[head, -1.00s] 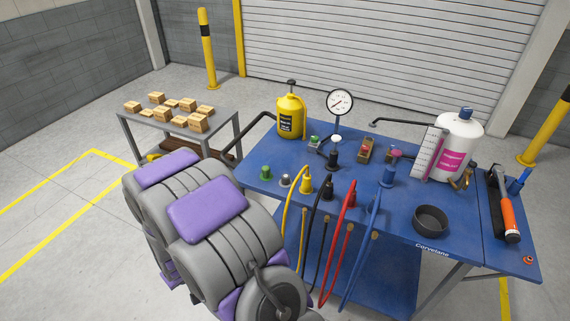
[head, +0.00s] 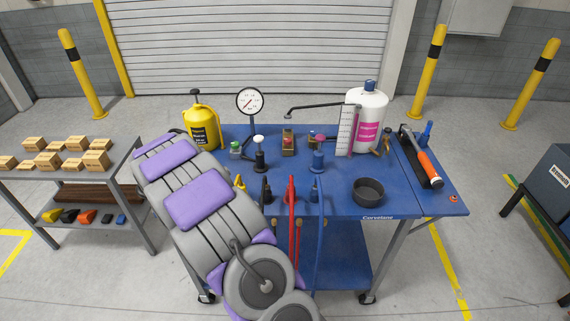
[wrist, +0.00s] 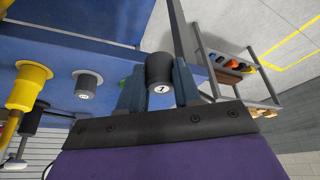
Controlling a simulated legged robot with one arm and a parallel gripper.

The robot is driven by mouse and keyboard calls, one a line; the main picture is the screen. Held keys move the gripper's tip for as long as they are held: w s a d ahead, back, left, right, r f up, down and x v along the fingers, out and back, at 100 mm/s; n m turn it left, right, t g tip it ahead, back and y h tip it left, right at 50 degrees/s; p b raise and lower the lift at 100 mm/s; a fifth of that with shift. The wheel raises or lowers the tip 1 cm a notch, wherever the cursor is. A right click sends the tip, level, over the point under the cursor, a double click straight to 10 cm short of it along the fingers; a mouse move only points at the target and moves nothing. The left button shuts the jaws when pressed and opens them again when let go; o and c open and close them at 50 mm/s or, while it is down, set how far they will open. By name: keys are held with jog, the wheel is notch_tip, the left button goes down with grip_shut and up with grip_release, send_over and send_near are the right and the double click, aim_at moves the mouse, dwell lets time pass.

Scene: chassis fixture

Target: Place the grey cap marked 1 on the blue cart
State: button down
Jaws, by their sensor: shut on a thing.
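The grey cap marked 1 (wrist: 160,72) is dark grey with a white label on its end. It sits between the two fingers of my gripper (wrist: 158,85) in the wrist view, and the gripper is shut on it. The blue cart (head: 340,207) stands in front of me in the head view. Its blue surface (wrist: 60,45) also fills the left of the wrist view, beside the held cap. I cannot tell the gap between cap and cart. In the head view my arm hides the gripper, the cap and the cart's left front.
A grey shelf (head: 125,165) with boxes stands left.

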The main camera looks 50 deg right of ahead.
jog(key=shift+w+d+r, duration=0.45)
jog(key=shift+w+d, duration=0.1)
jog(key=shift+d, duration=0.05)
jog(key=shift+w+d+m, duration=0.2)
jog(key=shift+d+m, duration=0.1)
jog(key=shift+d, duration=0.05)
jog(key=w+d, duration=0.1)
jog(key=w, duration=0.2)
jog(key=w+d+f+b, duration=0.1)
jog(key=w+d, duration=0.1)
jog(key=w, duration=0.2)
jog(key=w+d+b, duration=0.1)
jog(key=w+d, duration=0.1)
jog(key=w, duration=0.2)
jog(key=shift+w+f, duration=0.1)
jog(key=shift+f, duration=0.2)
jog(key=shift+w+d+b, duration=0.2)
jog(key=shift+w+d, duration=0.15)
jog(key=shift+w, duration=0.35)
jog(key=shift+w+d+b, duration=0.2)
jog(key=shift+w+d, duration=0.1)
jog(key=shift+w, duration=0.4)
jog(key=shift+w+f, duration=0.1)
jog(key=shift+f, duration=0.05)
notch_tip(320, 180, down, 3)
jog(key=shift+f+b, duration=0.2)
jog(key=shift+b, duration=0.45)
jog(key=c, duration=0.8)
grip_release()
jog(key=shift+r, duration=0.15)
